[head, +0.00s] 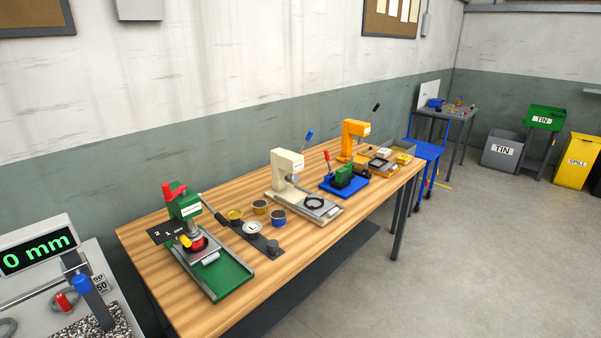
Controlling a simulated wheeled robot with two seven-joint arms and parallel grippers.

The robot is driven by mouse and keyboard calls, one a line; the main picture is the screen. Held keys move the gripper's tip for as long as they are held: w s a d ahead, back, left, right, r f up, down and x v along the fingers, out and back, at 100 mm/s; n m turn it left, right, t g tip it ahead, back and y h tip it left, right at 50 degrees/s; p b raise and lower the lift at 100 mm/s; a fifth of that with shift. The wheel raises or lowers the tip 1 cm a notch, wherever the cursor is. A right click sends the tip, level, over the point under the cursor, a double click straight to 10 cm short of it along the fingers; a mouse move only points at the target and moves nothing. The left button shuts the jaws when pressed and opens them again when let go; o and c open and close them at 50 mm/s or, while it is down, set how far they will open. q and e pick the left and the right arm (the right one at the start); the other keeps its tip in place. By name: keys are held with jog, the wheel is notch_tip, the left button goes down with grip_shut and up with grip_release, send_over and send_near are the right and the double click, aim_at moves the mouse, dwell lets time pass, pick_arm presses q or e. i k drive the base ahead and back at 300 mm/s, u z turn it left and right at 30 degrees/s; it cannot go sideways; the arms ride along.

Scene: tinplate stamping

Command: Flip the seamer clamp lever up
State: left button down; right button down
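Several bench machines stand on the wooden table; their labels are too small to read, so I cannot tell for sure which is the seamer. A small blue-based fixture (344,186) carries a green block and a red-tipped lever (327,158) standing up. A cream press (285,163) has a blue-tipped lever (308,136); an orange press (354,136) has a black one (376,107). Neither gripper shows.
The wooden table (290,262) runs along the wall, its front right part bare. Small tins (279,217) stand by the green machine. A gauge bench with a "0 mm" display (38,247) is at the left. Open floor (450,270) lies at the right, with bins (503,151) beyond.

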aim_at(220, 218)
jog(key=z, duration=1.7)
jog(key=k, duration=1)
jog(key=u, duration=1.9)
